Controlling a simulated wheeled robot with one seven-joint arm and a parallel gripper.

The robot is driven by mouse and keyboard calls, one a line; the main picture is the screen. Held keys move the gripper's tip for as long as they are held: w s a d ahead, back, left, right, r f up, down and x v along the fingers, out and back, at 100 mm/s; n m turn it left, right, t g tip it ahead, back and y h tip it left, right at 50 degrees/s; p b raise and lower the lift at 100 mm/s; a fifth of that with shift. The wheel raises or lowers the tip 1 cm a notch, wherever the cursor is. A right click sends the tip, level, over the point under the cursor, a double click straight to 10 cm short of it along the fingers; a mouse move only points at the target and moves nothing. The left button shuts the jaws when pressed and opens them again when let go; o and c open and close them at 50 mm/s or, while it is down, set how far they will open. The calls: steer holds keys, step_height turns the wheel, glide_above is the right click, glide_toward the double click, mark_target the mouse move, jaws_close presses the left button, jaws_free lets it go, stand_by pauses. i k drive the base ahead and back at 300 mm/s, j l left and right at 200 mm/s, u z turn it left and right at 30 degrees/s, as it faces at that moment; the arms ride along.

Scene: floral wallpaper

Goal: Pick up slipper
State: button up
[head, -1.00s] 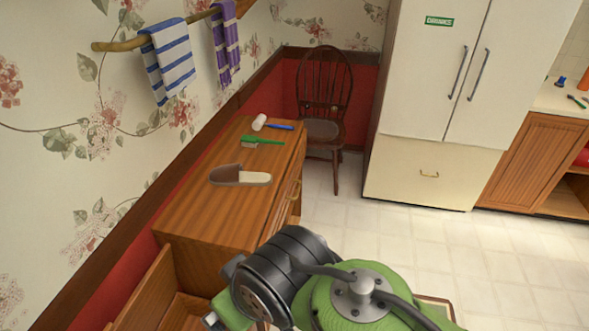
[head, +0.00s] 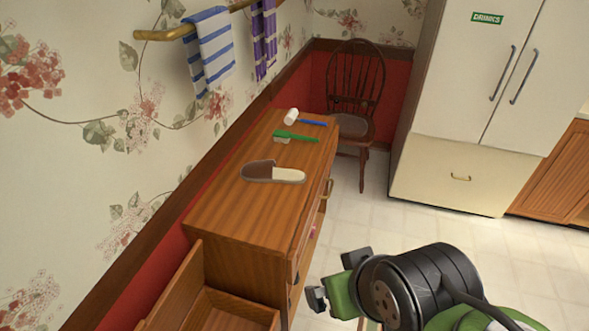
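The slipper (head: 273,173) lies on top of the wooden dresser (head: 232,218), near its middle. It has a brown toe part at the left and a cream open heel part at the right. My gripper (head: 336,280) is at the lower middle, in front of and to the right of the dresser, below and apart from the slipper. Its two dark fingers stand apart with nothing seen between them. My arm hides part of the floor.
A green brush (head: 298,137) and a white-headed, blue-handled tool (head: 305,119) lie farther back on the dresser. A dresser drawer (head: 306,238) is partly open. An open wooden box (head: 235,312) is at lower left. A chair (head: 355,100) and fridge (head: 458,100) stand behind. Floor at right is clear.

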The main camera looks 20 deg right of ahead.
mark_target(261, 171)
steer(key=l+u, duration=0.35)
steer(key=l, duration=0.15)
steer(key=l+u, duration=0.35)
steer(key=l, duration=0.15)
steer(key=l+u, duration=0.35)
steer(key=i+l+u, duration=0.2)
steer(key=l+u, duration=0.2)
steer(key=i+l+u, duration=0.15)
steer(key=l+u, duration=0.25)
steer(key=i+l+u, duration=0.1)
steer(key=l+u, duration=0.3)
steer(key=i+l+u, duration=0.2)
